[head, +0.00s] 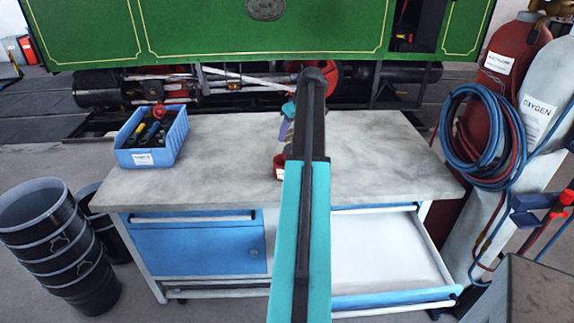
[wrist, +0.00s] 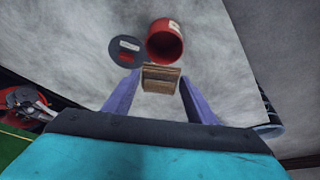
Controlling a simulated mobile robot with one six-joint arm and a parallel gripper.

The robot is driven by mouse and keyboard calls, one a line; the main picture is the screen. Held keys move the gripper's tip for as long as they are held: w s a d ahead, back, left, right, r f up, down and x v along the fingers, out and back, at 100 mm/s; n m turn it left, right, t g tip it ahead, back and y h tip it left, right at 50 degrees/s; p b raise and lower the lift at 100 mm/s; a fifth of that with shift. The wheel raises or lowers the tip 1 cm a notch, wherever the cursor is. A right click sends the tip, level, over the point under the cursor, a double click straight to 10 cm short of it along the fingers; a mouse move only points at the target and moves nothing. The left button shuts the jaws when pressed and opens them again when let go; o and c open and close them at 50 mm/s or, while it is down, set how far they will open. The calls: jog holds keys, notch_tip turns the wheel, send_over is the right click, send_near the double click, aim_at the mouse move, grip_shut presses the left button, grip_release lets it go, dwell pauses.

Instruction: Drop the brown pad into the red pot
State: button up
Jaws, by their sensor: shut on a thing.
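My gripper (wrist: 160,84) is shut on the brown pad (wrist: 160,79), which sits between its two purple fingers. In the wrist view, the red pot (wrist: 165,42) is open at the top and lies just beyond the pad in the picture. The pad appears to be outside the pot's opening, near its rim. In the head view, my arm hides most of the gripper (head: 285,130), and only part of the red pot (head: 279,167) shows on the workbench.
A dark round disc (wrist: 126,51) with a white label lies left of the pot. A blue bin (head: 152,140) of tools stands at the left of the grey workbench top (head: 385,160). A drawer (head: 390,250) is open at the front right. The bench's right side is clear.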

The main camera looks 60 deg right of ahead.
jog(key=shift+f, duration=0.15)
jog(key=shift+f+b, duration=1.45)
jog(key=shift+f, duration=1.45)
jog(key=o, duration=1.1)
jog(key=shift+r, duration=0.15)
jog(key=b+v, duration=0.3)
jog(key=v, duration=1)
jog(key=shift+r, duration=0.25)
jog(key=shift+s, duration=0.2)
